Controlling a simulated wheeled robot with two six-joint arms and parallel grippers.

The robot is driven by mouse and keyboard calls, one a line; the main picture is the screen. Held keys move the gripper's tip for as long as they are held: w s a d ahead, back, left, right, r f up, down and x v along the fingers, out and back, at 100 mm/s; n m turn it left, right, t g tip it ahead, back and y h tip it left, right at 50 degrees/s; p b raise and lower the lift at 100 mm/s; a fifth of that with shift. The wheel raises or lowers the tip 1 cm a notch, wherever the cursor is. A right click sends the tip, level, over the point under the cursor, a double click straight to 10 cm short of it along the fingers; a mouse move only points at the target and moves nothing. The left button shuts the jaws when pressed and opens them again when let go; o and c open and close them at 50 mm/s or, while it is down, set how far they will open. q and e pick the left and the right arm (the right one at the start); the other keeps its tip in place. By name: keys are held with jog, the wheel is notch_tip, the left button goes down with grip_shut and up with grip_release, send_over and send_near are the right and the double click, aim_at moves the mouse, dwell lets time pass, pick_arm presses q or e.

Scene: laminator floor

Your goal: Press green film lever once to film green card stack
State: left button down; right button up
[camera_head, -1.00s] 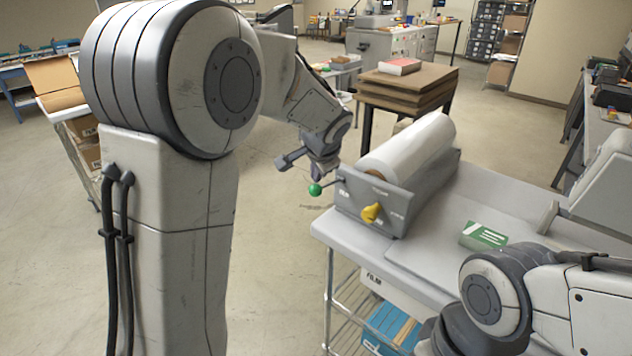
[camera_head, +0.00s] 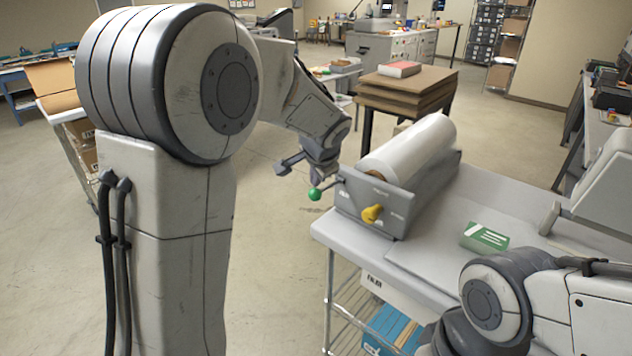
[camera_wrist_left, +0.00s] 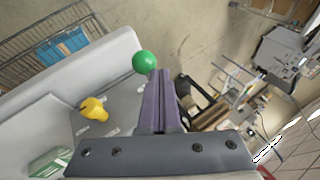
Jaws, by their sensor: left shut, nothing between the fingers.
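The green film lever ends in a round green knob (camera_head: 314,194) on a thin rod at the left side of the grey film machine (camera_head: 365,205). My left gripper (camera_head: 317,181) is shut and empty, with its fingertips right above the knob; contact is hard to tell. In the left wrist view the shut fingers (camera_wrist_left: 158,82) point at the green knob (camera_wrist_left: 145,63). The green card stack (camera_head: 484,237) lies on the grey table (camera_head: 440,265) right of the machine. It also shows in the left wrist view (camera_wrist_left: 50,163). My right arm shows at lower right, its gripper out of view.
A yellow knob (camera_head: 372,214) is on the machine's front, and a white film roll (camera_head: 412,148) lies on top. A grey device (camera_head: 595,190) stands at the table's right. Brown boards (camera_head: 408,85) are stacked on a stand behind. Floor left of the table is clear.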

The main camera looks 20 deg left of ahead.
aim_at(321, 190)
dwell(0.4)
pick_arm(q)
jog(key=shift+w+d+r+p, duration=0.1)
jog(key=shift+w+r+p, duration=0.1)
jog(key=shift+r+p, duration=0.5)
jog(key=shift+w+d+r+p, duration=0.1)
jog(key=shift+w+r+p, duration=0.1)
jog(key=shift+r+p, duration=0.5)
jog(key=shift+r, duration=0.1)
jog(key=r+p, duration=0.2)
jog(key=w+r+p, duration=0.1)
jog(key=r+p, duration=0.1)
jog(key=shift+w+d+r, duration=0.15)
jog(key=shift+r, duration=0.25)
